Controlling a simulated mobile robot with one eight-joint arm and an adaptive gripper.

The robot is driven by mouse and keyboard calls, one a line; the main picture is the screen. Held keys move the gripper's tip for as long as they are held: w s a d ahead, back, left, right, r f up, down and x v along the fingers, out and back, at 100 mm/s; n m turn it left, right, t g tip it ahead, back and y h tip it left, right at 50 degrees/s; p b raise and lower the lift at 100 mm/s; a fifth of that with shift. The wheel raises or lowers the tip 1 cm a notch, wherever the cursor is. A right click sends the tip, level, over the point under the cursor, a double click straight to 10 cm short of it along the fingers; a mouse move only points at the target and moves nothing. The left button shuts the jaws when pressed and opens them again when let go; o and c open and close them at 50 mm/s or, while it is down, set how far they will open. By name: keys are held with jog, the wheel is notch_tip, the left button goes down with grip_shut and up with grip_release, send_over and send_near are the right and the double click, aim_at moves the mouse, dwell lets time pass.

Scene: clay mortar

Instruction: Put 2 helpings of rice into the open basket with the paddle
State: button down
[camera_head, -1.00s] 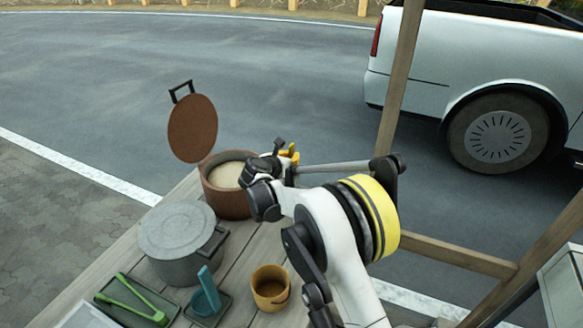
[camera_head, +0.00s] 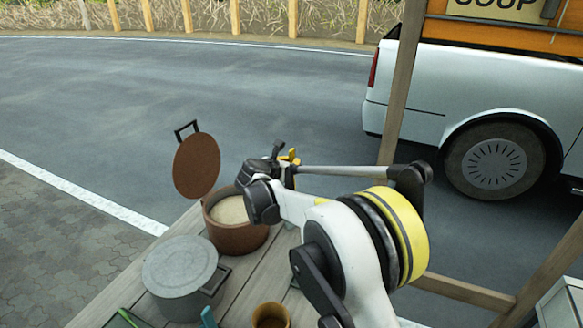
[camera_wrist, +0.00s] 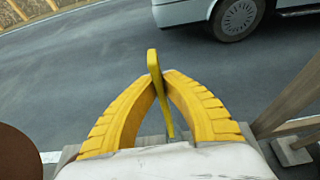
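A round brown tub (camera_head: 236,235) with pale rice (camera_head: 229,210) inside stands at the table's far end in the head view. Its brown lid (camera_head: 197,165) stands raised behind it. My gripper (camera_head: 287,156) is to the right of the tub, above the table's far edge. In the wrist view its yellow fingers (camera_wrist: 158,72) meet around a thin yellow-olive piece, apparently the paddle (camera_wrist: 154,62). The paddle's far end is hard to make out, and I cannot tell whether it carries rice. No container is clearly recognizable as the open basket.
A grey lidded pot (camera_head: 180,265) stands left of my arm on the wooden table (camera_head: 228,305). A tan cup (camera_head: 270,318) and green items are partly cut off at the bottom. A wooden post (camera_head: 400,95) rises at the right; a white truck (camera_head: 480,90) stands beyond.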

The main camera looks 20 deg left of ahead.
aim_at(291, 150)
jog(key=shift+r+p, duration=1.45)
jog(key=shift+r, duration=1.6)
